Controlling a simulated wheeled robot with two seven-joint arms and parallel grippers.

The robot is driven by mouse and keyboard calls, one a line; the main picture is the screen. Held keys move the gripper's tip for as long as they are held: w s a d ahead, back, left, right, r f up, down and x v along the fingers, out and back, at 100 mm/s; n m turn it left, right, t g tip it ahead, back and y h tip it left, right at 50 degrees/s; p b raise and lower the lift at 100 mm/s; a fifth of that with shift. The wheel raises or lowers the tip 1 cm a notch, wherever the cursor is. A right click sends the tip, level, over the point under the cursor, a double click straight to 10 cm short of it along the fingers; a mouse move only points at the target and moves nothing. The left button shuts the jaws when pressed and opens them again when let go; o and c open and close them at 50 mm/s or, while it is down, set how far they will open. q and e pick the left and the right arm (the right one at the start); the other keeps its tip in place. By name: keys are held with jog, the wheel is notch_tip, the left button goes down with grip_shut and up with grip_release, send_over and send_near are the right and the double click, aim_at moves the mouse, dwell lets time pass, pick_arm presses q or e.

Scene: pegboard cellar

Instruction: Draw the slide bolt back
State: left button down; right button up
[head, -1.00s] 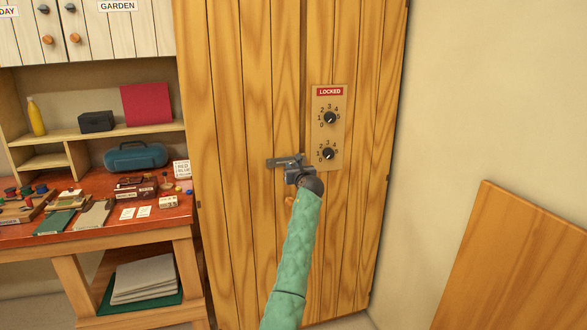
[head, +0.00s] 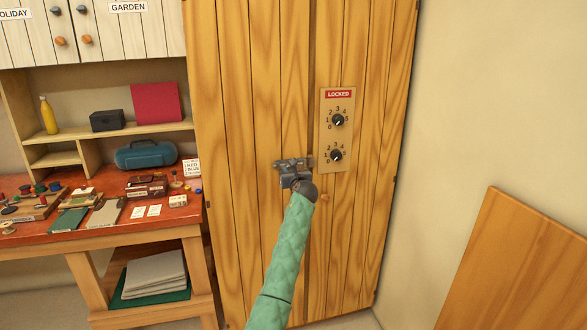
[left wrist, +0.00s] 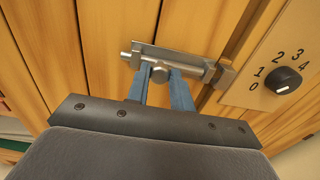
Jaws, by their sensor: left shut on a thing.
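The metal slide bolt (head: 284,162) is mounted on the tall wooden cupboard door (head: 248,100), left of the dial plate. In the left wrist view the bolt (left wrist: 187,58) lies across, and its round knob (left wrist: 159,74) sits between my blue fingertips. My left gripper (head: 291,173) is shut on this knob; its fingers (left wrist: 160,82) show one on each side of it. The rod's left end pokes out past the bracket. A metal keeper (left wrist: 224,76) is at the right, across the door seam; I cannot tell whether the rod's tip is inside it. My right gripper is not in view.
A plate with two dials (head: 337,130) and a red LOCKED sign (head: 338,94) is just right of the bolt. A red-topped bench (head: 100,228) with small items stands left. A wooden board (head: 520,270) leans at the right wall.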

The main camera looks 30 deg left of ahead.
pick_arm(q)
jog(key=shift+s+a, duration=0.1)
jog(key=c, duration=1.5)
grip_release()
jog(key=o, duration=0.3)
jog(key=shift+s+a, duration=0.1)
jog(key=shift+a, duration=0.1)
jog(key=shift+d, duration=0.1)
